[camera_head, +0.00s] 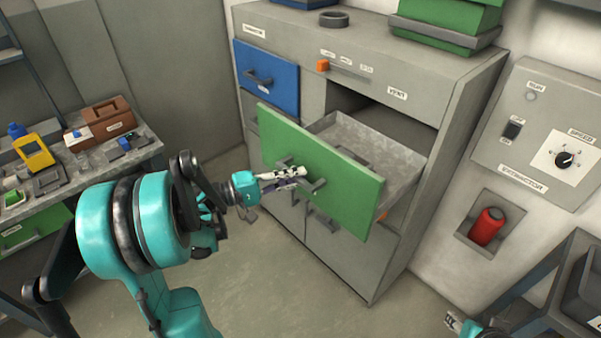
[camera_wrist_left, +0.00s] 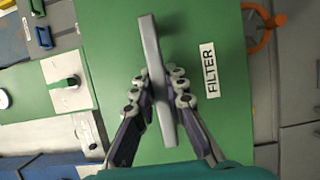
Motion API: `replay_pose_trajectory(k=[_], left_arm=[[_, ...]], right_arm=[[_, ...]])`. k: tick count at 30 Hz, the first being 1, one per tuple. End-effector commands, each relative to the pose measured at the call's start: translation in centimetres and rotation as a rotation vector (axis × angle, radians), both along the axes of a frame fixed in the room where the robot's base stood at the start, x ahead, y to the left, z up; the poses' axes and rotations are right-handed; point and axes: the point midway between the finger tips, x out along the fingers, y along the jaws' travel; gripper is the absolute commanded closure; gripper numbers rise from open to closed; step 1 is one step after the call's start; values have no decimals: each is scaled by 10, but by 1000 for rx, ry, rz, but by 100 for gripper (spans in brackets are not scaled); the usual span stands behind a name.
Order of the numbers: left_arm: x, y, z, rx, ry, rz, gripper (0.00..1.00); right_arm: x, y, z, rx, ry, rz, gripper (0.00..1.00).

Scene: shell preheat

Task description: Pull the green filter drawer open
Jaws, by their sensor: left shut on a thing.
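The green filter drawer (camera_head: 335,180) stands pulled out of the grey cabinet (camera_head: 400,255), with its grey metal tray (camera_head: 385,150) showing behind the front. In the left wrist view the green front (camera_wrist_left: 225,45) fills the middle, with a white FILTER label (camera_wrist_left: 209,71). My left gripper (camera_head: 300,178) is at the drawer's grey bar handle (camera_wrist_left: 160,85). Its two fingers (camera_wrist_left: 158,92) are shut on the handle, one on each side. The inside of the tray is partly hidden by the front. Of my right arm, only a small part (camera_head: 470,328) shows at the bottom right edge.
A blue drawer (camera_head: 267,78) sits shut at the upper left of the cabinet. A workbench (camera_head: 75,170) with tools stands at the left. An extractor panel (camera_head: 545,135) and a red cylinder (camera_head: 487,226) are on the right wall. The floor (camera_head: 270,280) before the cabinet is clear.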

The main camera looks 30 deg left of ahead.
Motion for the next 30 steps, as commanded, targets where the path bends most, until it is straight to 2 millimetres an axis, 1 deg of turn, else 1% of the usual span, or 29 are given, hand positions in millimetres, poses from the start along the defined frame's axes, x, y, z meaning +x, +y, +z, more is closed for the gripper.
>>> replay_pose_trajectory(k=[9,10,11,12,23,26,30], left_arm=[[-1,0,-1,2,2,-2,100],[-1,0,-1,2,2,-2,85],[-1,0,-1,2,2,-2,77],[-1,0,-1,2,2,-1,66],[-2,2,0,1,1,0,66],[-10,10,0,1,1,3,66],[-31,30,0,1,1,6,66]], right_arm=[[0,0,0,0,0,0,60],[0,0,0,0,0,0,60],[0,0,0,0,0,0,60],[0,0,0,0,0,0,60],[0,0,0,0,0,0,60],[0,0,0,0,0,0,60],[0,0,0,0,0,0,60]])
